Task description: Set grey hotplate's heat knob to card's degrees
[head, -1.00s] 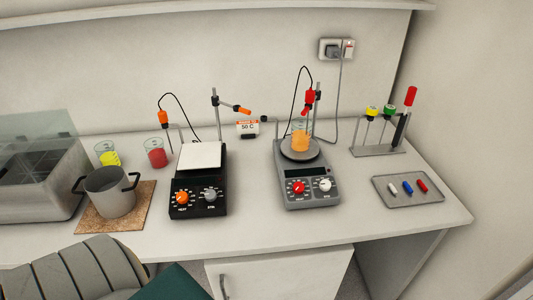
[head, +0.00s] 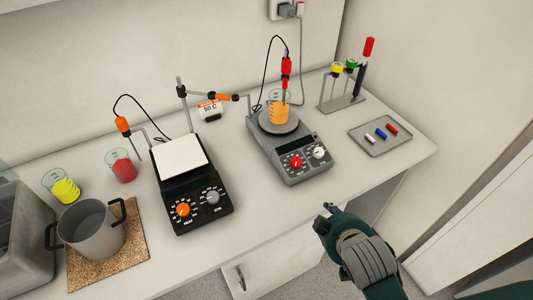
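The grey hotplate (head: 284,171) stands mid-bench with a beaker of orange liquid (head: 279,114) on its round plate. Its front panel has a red knob (head: 296,162) on the left and a white knob (head: 319,152) on the right. The dial marks are too small to read. My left gripper is out of view.
A black hotplate (head: 205,220) with orange and grey knobs stands left. A pot (head: 92,235) on a cork mat, beakers of yellow (head: 66,190) and red (head: 124,170) are further left. A tray (head: 362,141) with small bars and a rack (head: 345,103) stand right.

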